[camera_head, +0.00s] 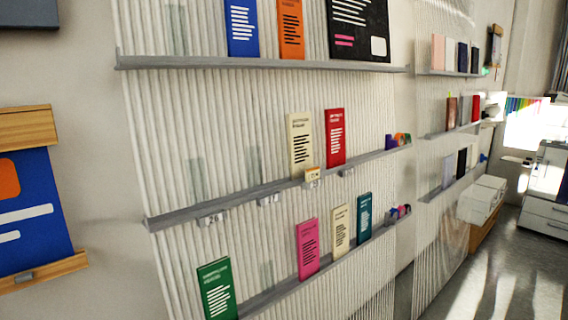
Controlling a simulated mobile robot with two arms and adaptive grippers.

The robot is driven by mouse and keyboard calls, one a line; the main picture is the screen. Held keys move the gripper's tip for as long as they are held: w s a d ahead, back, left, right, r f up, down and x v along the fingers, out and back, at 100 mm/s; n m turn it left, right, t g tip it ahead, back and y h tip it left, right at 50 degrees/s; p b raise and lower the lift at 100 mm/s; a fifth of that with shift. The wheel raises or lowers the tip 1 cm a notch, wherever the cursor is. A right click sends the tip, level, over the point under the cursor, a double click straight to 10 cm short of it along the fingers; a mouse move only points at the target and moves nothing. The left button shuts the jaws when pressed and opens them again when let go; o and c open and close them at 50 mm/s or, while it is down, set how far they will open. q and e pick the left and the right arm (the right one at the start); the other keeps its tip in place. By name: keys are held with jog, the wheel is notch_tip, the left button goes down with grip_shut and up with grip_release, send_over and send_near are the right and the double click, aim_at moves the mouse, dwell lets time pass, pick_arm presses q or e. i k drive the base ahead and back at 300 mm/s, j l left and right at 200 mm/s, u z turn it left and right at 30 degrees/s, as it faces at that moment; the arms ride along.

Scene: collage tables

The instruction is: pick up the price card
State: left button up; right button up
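Several small white price cards are on the front edge of the middle shelf (240,200). One card (211,220) at the left end seems to read 26. Another card (269,199) is further right, and a third card (347,172) is near the red book. A small orange-yellow card (312,174) stands on the shelf below the cream book, just above another white tag (314,184). Which of these is the task's price card I cannot tell. Neither of my grippers shows in this view.
A cream book (300,145) and a red book (335,137) stand on the middle shelf. The upper shelf (200,63) and lower shelf (275,292) hold more books. A blue panel (30,210) hangs at left. Open floor (500,270) lies at right.

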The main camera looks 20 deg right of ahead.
aim_at(311, 174)
jog(key=i+l+u, duration=0.25)
jog(key=l+u, duration=0.15)
jog(key=l, duration=0.85)
jog(key=l+u, duration=0.45)
jog(key=l, duration=0.8)
jog(key=i, duration=0.05)
